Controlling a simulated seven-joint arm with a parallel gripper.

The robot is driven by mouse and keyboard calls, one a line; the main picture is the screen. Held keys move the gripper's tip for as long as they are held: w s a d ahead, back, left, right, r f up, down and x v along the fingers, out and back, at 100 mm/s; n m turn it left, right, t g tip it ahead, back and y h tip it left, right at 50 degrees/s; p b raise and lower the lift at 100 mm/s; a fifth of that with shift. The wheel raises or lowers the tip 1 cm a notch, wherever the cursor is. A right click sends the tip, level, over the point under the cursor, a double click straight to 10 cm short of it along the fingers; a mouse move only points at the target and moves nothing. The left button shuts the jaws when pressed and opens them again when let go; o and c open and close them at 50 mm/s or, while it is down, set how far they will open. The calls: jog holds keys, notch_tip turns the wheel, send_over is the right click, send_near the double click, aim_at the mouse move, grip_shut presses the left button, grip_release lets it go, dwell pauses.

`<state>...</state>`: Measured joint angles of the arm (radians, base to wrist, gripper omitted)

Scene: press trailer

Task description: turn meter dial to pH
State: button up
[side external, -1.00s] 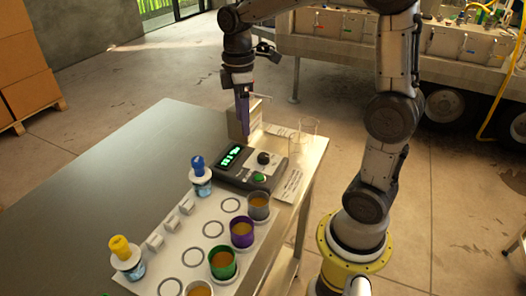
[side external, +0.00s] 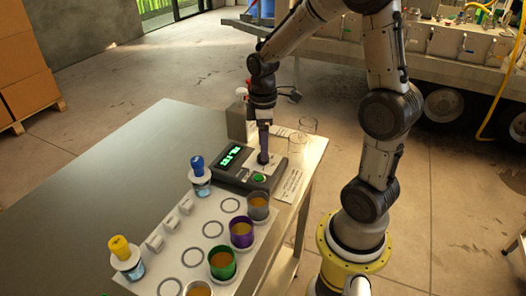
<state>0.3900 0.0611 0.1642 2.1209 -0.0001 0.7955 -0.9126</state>
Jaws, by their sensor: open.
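The meter (side external: 229,178) is a dark box with a lit green display (side external: 230,157) and a green button (side external: 259,178) on its top. Its black dial (side external: 263,159) is at the right rear of the top face and is mostly hidden behind my fingers. My gripper (side external: 263,156) points straight down with its fingertips at the dial. It is open. I cannot tell whether the fingers touch the dial or stand around it, and the dial's markings are too small to read.
A white rack (side external: 200,228) in front holds several colored cups, with a blue-capped bottle (side external: 199,171) and a yellow-capped bottle (side external: 124,254) beside it. The table's left side (side external: 110,175) is clear.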

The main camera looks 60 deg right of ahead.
jog(key=shift+f, duration=1.35)
jog(key=shift+c, duration=0.2)
grip_shut()
